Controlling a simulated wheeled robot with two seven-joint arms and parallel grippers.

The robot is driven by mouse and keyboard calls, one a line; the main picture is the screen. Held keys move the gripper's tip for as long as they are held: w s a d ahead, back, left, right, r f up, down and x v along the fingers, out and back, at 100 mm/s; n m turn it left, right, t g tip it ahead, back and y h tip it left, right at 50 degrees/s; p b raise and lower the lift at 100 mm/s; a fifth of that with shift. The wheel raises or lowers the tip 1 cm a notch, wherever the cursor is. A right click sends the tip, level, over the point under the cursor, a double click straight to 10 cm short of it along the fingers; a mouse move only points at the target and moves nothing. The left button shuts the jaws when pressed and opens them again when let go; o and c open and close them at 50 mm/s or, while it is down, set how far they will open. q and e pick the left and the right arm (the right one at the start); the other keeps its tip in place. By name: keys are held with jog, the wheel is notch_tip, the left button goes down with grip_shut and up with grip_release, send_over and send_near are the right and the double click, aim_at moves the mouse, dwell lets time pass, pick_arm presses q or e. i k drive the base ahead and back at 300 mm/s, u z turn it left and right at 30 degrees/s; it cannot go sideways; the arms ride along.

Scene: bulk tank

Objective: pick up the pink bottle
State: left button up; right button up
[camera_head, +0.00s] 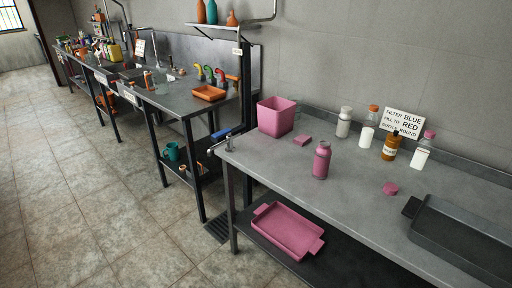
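A pink bottle (321,160) stands upright on the grey metal table (350,195), near its front edge. It has a narrower neck and a pink top. Nothing touches it, and it shows in full. Neither of my grippers shows in the head view.
Behind the bottle are a pink bin (276,116), a small pink block (302,140) and several other bottles, one of them amber (390,148). To the right are a pink lid-like piece (390,188) and a dark tray (465,238). A pink tray (287,230) lies on the lower shelf.

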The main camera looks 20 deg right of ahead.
aim_at(323, 153)
jog(key=u, duration=0.1)
jog(key=i, duration=1.15)
jog(key=z, duration=0.45)
